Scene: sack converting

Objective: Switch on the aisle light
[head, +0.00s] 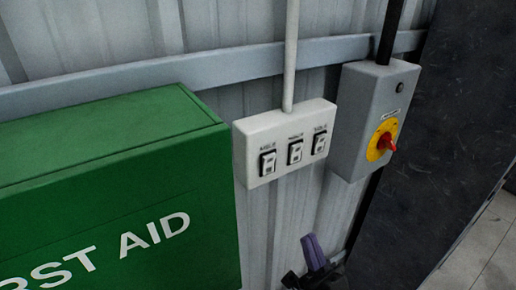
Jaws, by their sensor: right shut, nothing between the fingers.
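A white switch box (285,140) is fixed to the corrugated wall, with three rocker switches in a row. The left switch (268,164) has a small label above it that seems to read AISLE. The middle switch (295,152) and the right switch (319,142) have labels too small to read surely. I cannot tell which way the rockers are set. My right gripper (311,240) is at the bottom of the view, below the switch box and apart from it. Its purple fingers are shut and empty. My left gripper is not in view.
A green first aid box (110,180) stands out from the wall at left. A grey isolator box (368,115) with a red knob (387,143) on a yellow plate is right of the switches. A conduit (291,50) rises from the switch box. A dark panel (440,140) stands further right.

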